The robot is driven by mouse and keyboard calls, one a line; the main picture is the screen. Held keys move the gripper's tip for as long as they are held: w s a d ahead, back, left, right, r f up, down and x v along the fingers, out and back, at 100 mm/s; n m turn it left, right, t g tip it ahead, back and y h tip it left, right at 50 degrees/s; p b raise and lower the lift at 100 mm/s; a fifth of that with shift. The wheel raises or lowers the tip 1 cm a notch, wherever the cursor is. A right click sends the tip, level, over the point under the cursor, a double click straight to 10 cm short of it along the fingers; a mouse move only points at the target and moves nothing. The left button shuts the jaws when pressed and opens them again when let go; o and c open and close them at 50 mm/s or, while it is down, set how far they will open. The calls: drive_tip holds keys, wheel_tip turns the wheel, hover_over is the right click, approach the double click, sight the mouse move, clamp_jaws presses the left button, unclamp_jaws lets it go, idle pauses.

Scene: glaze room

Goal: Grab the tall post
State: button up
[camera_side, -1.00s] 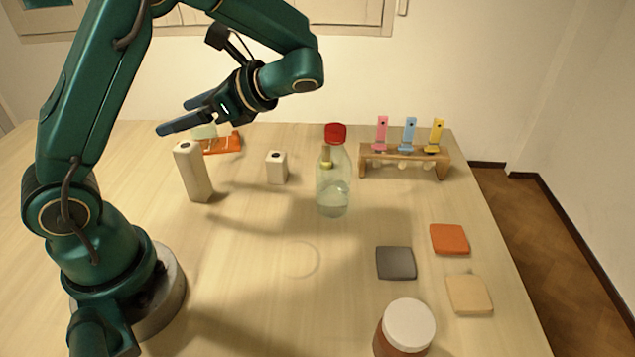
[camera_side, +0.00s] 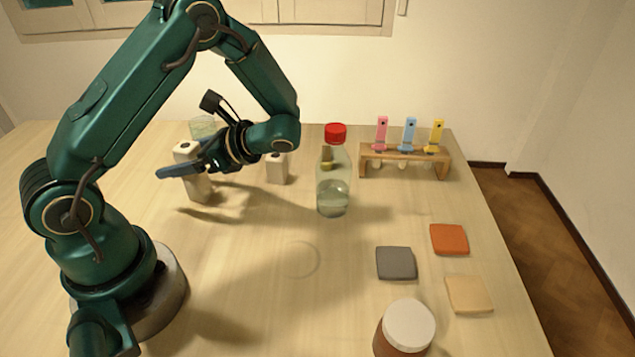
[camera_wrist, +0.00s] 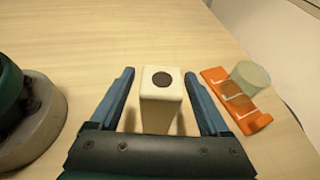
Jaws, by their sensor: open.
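The tall post (camera_side: 185,150) is a pale, square-sided block with a dark round spot on top. It stands upright at the left of the table in the side view. My gripper (camera_side: 178,164) is open at its upper part, and one blue finger crosses in front of it. In the wrist view the post (camera_wrist: 161,99) stands between the two spread fingers of my gripper (camera_wrist: 158,74), with a visible gap on each side. A shorter pale post (camera_side: 277,170) with a similar dark spot stands to its right, partly behind my wrist.
A clear bottle with a red cap (camera_side: 334,180) stands right of the short post. A wooden rack (camera_side: 405,153) holds several coloured clips. An orange tray (camera_wrist: 236,101) with a greenish cup (camera_wrist: 250,77) lies beyond the post. Tiles and a white-lidded jar (camera_side: 404,328) are front right.

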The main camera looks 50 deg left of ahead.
drive_tip(key=shift+s+a+f, duration=0.25)
drive_tip(key=shift+s+a, duration=0.1)
drive_tip(key=shift+a, duration=0.15)
clamp_jaws()
